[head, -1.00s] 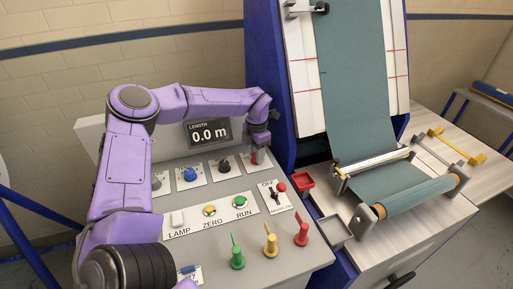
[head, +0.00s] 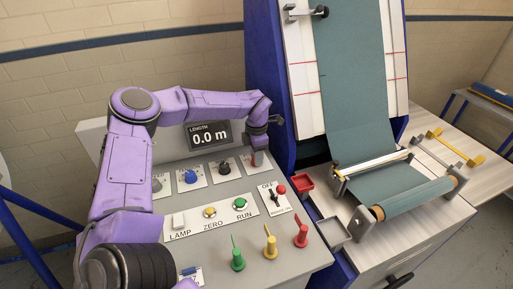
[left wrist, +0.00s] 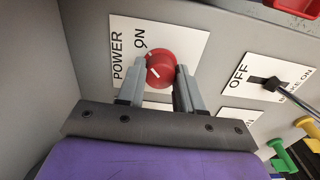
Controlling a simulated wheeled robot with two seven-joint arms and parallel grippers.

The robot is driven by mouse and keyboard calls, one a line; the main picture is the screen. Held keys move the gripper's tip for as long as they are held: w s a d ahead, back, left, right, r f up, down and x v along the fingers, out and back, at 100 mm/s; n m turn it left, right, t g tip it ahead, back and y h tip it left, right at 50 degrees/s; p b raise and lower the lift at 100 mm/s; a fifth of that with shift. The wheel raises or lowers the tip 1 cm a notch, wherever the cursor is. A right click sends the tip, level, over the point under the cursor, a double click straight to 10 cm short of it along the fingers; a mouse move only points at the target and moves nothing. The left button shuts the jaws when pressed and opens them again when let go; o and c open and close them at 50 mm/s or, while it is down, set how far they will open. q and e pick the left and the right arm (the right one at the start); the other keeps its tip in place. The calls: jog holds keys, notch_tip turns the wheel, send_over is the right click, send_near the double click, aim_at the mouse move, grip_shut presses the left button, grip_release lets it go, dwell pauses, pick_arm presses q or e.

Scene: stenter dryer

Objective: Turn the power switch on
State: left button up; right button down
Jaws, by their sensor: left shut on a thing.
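The red round power knob (left wrist: 161,69) sits on a white plate (left wrist: 188,42) marked POWER and ON. A white line shows on the knob's face. In the head view the knob (head: 253,160) is small and partly hidden at the right end of the panel's upper row. My left gripper (left wrist: 158,82) is shut on the knob, with one grey finger on each side. In the head view the left gripper (head: 255,150) reaches down to the knob from above. My right gripper is not in view.
A black brake lever (head: 274,194) marked OFF and BRAKE ON is close by. Other knobs, including a blue one (head: 190,176), line the row to the left. A length display (head: 208,136) reads 0.0 m. Green, yellow and red pegs (head: 270,243) stand along the front.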

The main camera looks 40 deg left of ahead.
pick_arm(q)
jog(key=o, duration=1)
jog(key=shift+o, duration=0.2)
jog(key=shift+r, duration=0.1)
notch_tip(320, 180, up, 10)
jog(key=b, duration=0.1)
jog(key=shift+r+b, duration=0.2)
jog(key=shift+b, duration=0.15)
